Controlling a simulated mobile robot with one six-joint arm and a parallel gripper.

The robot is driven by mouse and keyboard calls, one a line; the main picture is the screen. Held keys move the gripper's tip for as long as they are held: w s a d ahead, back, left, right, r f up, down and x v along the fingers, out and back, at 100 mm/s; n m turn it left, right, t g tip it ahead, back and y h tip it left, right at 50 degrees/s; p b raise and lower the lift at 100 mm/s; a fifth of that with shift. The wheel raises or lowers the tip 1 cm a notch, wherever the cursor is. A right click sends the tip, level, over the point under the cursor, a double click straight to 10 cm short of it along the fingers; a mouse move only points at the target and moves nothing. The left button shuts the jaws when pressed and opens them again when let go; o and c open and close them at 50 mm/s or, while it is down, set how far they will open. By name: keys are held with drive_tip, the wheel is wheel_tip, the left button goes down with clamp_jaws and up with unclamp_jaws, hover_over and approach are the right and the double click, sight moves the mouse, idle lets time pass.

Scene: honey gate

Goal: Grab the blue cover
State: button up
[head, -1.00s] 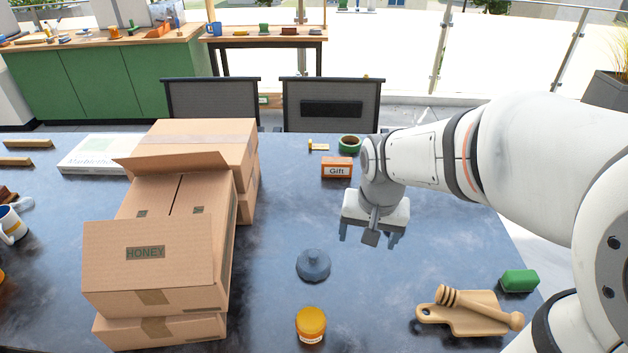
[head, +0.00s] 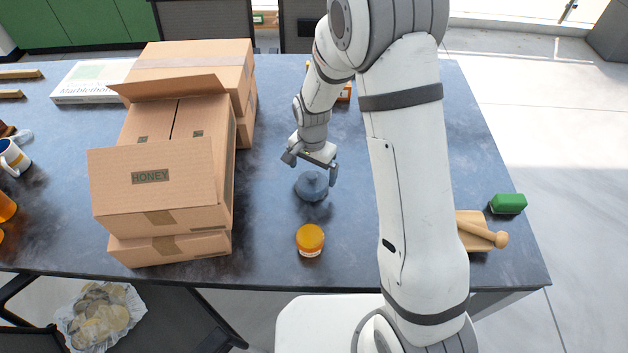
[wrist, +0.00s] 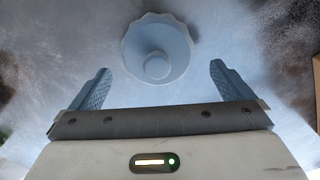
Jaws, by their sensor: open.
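The blue cover (head: 312,187) is a round lid with a knob on top, lying on the dark table. In the wrist view the cover (wrist: 157,48) shows beyond my fingertips, about centred between them, with its scalloped rim and knob visible. My gripper (head: 311,168) is just behind and above the cover in the head view, with its jaws apart. In the wrist view my gripper (wrist: 160,86) is open, and nothing is between its fingers.
A jar with a yellow lid (head: 310,240) stands in front of the cover. Stacked cardboard boxes (head: 160,185), one marked HONEY, stand to the left. Bare table surrounds the cover.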

sight(313, 175)
drive_tip(key=f, duration=0.4)
drive_tip(key=shift+s+f, duration=0.15)
drive_tip(key=shift+s, duration=0.05)
drive_tip(key=shift+c, duration=0.2)
drive_tip(key=c, duration=0.8)
drive_tip(key=shift+c, duration=0.2)
